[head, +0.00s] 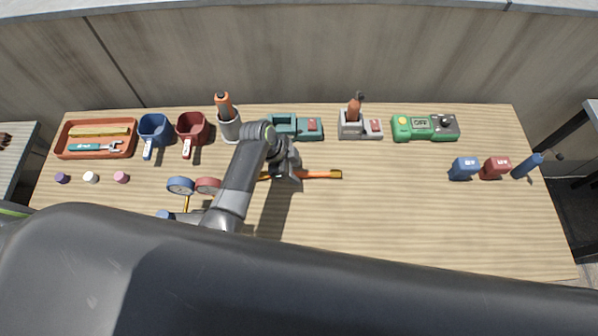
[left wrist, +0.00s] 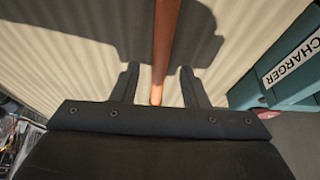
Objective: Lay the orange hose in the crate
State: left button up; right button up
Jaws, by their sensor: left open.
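The orange hose (head: 322,174) lies on the wooden table near the middle, straight and roughly left to right, with a yellowish right end. My left gripper (head: 285,168) is over it and hides its middle part. In the left wrist view the open gripper (left wrist: 157,82) has the hose (left wrist: 166,40) running between its fingers, with a gap on both sides. A shallow orange-red crate (head: 60,150), like a tray, stands at the far left. It holds a yellow bar and a teal-handled wrench. My right gripper is not in view.
A teal charger (head: 283,124) stands just behind the gripper; it also shows in the left wrist view (left wrist: 262,80). Blue (head: 154,127) and red (head: 192,126) cups stand beside the crate. Two gauges (head: 181,186) lie left of my arm. The table's right front is clear.

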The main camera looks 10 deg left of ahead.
pick_arm(q)
jog(key=shift+d+f, duration=0.2)
jog(key=shift+f, duration=0.25)
jog(key=shift+c, duration=0.3)
grip_shut()
